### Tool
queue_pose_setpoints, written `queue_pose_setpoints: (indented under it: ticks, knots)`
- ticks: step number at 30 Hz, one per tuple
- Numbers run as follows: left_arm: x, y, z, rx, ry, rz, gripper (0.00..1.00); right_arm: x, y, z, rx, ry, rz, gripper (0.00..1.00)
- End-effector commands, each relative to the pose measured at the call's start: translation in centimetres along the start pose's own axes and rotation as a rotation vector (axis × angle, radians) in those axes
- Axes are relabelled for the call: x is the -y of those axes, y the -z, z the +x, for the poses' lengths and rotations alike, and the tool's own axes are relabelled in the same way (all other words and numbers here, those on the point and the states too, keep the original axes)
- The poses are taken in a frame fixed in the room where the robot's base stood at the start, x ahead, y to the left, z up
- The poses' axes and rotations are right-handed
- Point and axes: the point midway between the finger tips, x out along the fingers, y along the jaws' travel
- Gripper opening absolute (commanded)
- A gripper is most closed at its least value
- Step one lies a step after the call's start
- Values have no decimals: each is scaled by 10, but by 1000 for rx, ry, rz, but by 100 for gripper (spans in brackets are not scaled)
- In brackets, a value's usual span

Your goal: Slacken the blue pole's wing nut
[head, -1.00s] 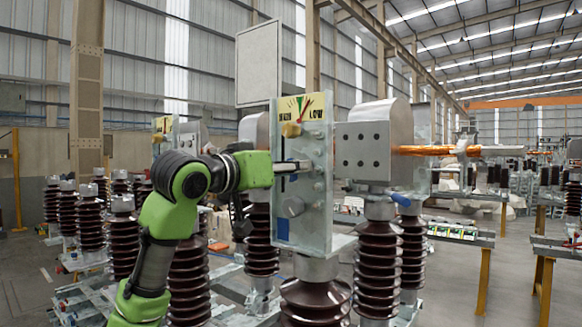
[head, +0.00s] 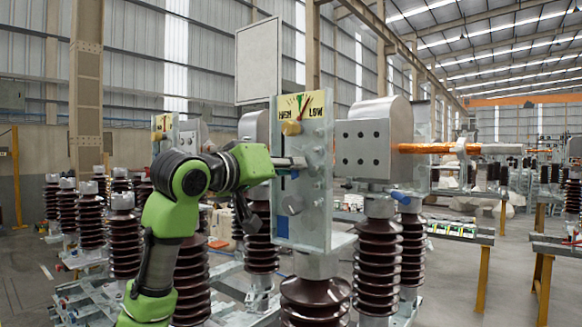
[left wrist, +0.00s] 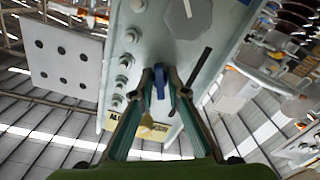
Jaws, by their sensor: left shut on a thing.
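A grey metal panel (head: 318,210) stands upright on a brown ribbed insulator. In the left wrist view, a small blue wing nut (left wrist: 160,82) sits on this panel, beside a dark slot. My left gripper (head: 292,162) reaches the panel's face from the left. In the left wrist view, its two fingertips (left wrist: 160,75) are closed in on the blue wing nut from both sides. A brass-coloured knob (head: 291,128) is just above the gripper, below a yellow HIGH/LOW dial (head: 303,104). My right gripper is not in view.
A grey faceted knob (head: 292,205) and a blue patch (head: 281,228) are lower on the panel. A metal box (head: 376,145) with an orange-copper rod (head: 425,148) stands behind on the right. Brown insulators (head: 90,215) crowd the left.

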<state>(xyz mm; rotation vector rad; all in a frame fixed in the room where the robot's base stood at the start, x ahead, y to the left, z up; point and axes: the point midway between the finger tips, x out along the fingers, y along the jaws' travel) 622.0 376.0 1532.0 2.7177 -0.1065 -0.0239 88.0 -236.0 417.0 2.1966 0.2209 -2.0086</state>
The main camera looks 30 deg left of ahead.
Motion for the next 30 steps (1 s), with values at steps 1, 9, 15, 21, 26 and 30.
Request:
queue_pose_setpoints:
  ticks: [1, 9, 15, 21, 26, 30]
  knots:
    - [0, 1, 0, -1, -2, -43, 0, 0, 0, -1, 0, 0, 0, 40]
    - [0, 1, 0, -2, -2, -301, 0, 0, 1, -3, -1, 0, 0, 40]
    - [0, 0, 0, -1, -3, -492, 0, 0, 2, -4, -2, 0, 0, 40]
    - [1, 0, 0, -2, -3, -682, 0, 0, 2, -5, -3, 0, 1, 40]
    - [1, 0, 0, -2, -3, -835, 0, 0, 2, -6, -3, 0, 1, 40]
    - [2, 0, 0, -1, -3, -968, 0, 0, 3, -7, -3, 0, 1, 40]
